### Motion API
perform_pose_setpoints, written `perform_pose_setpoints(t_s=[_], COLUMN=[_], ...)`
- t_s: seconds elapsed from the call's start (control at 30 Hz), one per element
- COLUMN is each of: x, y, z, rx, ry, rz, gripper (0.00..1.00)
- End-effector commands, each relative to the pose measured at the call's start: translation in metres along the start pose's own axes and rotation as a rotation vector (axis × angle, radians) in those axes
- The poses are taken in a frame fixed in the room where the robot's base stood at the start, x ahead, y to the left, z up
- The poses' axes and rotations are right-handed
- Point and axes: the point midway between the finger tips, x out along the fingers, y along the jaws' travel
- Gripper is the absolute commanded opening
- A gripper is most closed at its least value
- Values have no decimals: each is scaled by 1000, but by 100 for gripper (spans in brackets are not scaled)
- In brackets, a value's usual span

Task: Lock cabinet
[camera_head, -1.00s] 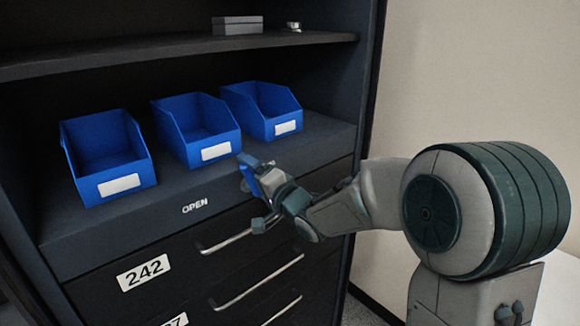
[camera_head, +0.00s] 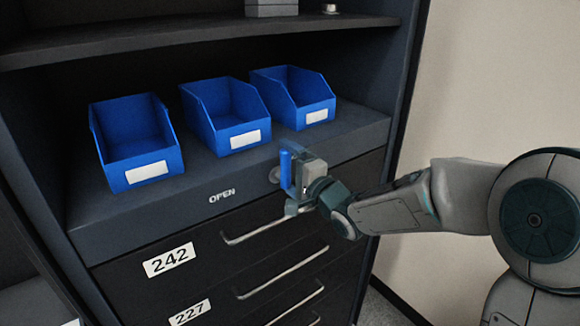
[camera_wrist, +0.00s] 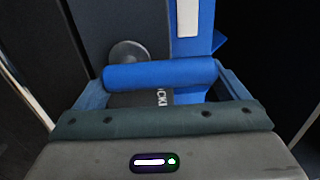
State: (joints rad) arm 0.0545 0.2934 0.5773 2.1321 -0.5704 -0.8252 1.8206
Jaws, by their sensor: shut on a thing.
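The dark cabinet (camera_head: 130,215) has a front band with the word OPEN (camera_head: 222,196) on it. A blue lock handle (camera_head: 285,170) stands nearly upright at the right part of this band, by a round metal lock base (camera_head: 275,175). My gripper (camera_head: 292,178) is shut on the handle. In the wrist view the blue handle (camera_wrist: 160,75) lies across between my fingers, with the round base (camera_wrist: 128,54) behind it. Part of a white word, with the letters CK, shows below the handle; the rest is hidden.
Three blue bins (camera_head: 135,178) with white labels stand on the ledge above the handle. Drawers with bar pulls (camera_head: 268,222) and number plates, such as 242 (camera_head: 170,260), are below. A pale wall (camera_head: 480,90) is at the right.

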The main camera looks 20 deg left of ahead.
Motion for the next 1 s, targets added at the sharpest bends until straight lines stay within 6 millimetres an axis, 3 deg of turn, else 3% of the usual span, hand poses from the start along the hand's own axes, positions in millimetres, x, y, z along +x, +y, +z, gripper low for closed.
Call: perform_pose_setpoints(t_s=[0.13, 0.17, 0.2, 0.57, 1.0], x=[0, 0, 0, -9, -82], y=[-1, -1, -1, 0, 1], z=[0, 0, -1, -4, -2], rx=[8, 8, 8, 3, 1], ry=[1, 2, 2, 8, 7], rz=[-3, -4, -3, -2, -1], gripper=[53, 96, 100, 100, 100])
